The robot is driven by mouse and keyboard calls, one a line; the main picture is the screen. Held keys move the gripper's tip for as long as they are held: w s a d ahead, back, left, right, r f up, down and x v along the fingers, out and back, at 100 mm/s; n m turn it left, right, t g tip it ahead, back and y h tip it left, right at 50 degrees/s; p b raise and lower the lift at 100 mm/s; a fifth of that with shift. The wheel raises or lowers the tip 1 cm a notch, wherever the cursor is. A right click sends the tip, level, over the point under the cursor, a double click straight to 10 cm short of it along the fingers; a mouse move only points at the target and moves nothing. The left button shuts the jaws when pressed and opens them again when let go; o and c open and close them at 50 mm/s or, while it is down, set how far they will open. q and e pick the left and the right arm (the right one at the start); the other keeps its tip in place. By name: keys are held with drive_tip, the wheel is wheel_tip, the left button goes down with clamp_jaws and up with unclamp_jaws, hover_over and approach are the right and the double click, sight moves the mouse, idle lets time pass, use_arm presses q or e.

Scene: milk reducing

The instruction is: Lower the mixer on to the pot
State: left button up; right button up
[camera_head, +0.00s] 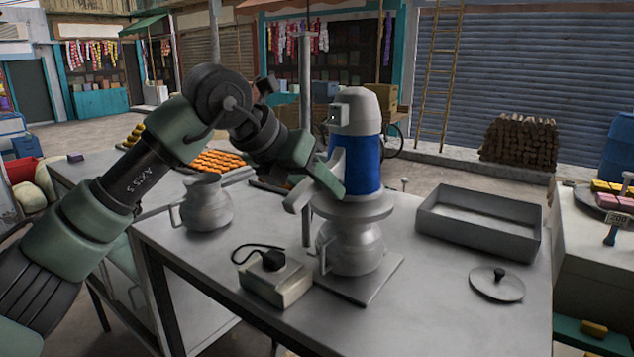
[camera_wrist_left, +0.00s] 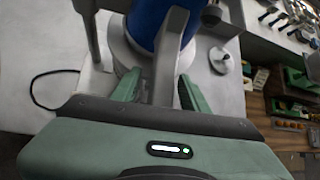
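The mixer (camera_head: 367,165) has a blue and grey body, a side handle and a round grey plate (camera_head: 365,209) beneath. It is upright beside a thin pole. The metal pot (camera_head: 352,252) stands on a square base directly under the plate. The plate hides the pot's rim, so I cannot tell whether they touch. My left gripper (camera_head: 318,188) is at the mixer's handle side, with its fingers apart. In the left wrist view, the handle (camera_wrist_left: 172,45) reaches between the open fingers (camera_wrist_left: 158,92), and the blue body (camera_wrist_left: 150,18) is beyond. My right gripper is not in view.
A box with a black cable (camera_head: 275,283) stands left of the pot base. A second metal pot (camera_head: 206,205) is farther left. A rectangular tray (camera_head: 480,243) and a round lid (camera_head: 497,284) lie on the right. The table's front (camera_head: 400,325) is clear.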

use_arm(q)
drive_tip(key=shift+r, duration=0.25)
drive_tip(key=b+v, duration=0.2)
drive_tip(key=v, duration=0.5)
drive_tip(key=shift+s+a+r, duration=0.1)
drive_tip(key=shift+s+a, duration=0.05)
drive_tip(key=shift+a, duration=0.1)
